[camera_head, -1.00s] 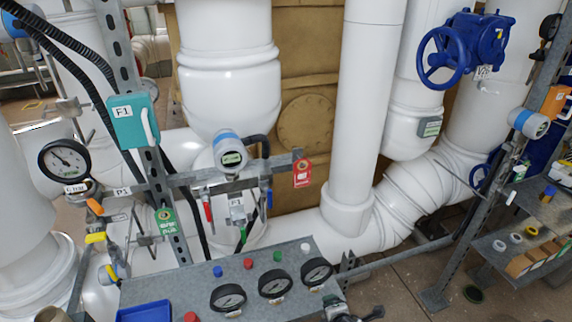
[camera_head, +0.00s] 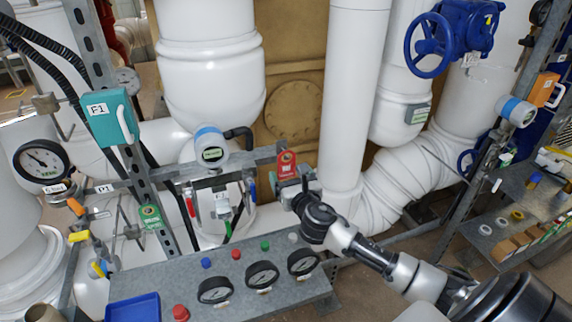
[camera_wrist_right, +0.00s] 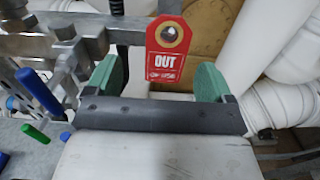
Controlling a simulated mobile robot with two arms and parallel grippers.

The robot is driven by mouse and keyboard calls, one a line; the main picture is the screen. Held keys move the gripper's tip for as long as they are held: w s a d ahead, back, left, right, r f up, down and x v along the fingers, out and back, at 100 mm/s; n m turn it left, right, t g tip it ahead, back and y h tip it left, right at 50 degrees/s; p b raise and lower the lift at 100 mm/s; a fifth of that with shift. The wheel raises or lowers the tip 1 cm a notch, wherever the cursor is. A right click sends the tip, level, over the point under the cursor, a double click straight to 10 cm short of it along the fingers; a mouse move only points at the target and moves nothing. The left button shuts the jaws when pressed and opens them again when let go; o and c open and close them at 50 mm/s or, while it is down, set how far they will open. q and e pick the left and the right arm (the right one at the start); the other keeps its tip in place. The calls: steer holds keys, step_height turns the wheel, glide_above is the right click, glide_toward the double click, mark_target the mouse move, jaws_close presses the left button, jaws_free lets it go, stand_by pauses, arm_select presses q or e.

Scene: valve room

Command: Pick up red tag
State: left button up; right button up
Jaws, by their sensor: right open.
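The red tag (camera_head: 287,164) hangs at the right end of a grey horizontal bar (camera_head: 232,163) in the head view. In the right wrist view the red tag (camera_wrist_right: 166,62) reads "OUT" and hangs upright from a peg through its top hole. My right gripper (camera_head: 300,184) is just below and in front of the tag in the head view, its fingers partly hidden by its own wrist. In the wrist view the right gripper (camera_wrist_right: 158,76) is open, with one green finger pad on each side of the tag and clear gaps to it. My left gripper is not in view.
A green tag (camera_head: 151,216) hangs further left. A grey panel (camera_head: 190,270) with gauges and coloured knobs lies below the bar. Levers with red and blue handles hang under the bar.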

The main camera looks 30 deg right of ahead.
mark_target(287, 167)
steer(key=shift+d+f+p+x, duration=0.15)
steer(key=shift+x, duration=0.7)
steer(key=shift+d+f+p+x, duration=0.1)
steer(key=shift+d+p+x, duration=0.1)
steer(key=shift+x, duration=0.7)
steer(key=shift+d+f+p+x, duration=0.1)
steer(key=shift+f+p+x, duration=0.05)
steer(key=shift+x, duration=0.7)
steer(key=shift+s+a, duration=0.1)
steer(key=shift+s, duration=0.05)
steer(key=shift+s, duration=0.1)
steer(key=shift+c, duration=0.3)
steer(key=c, duration=0.8)
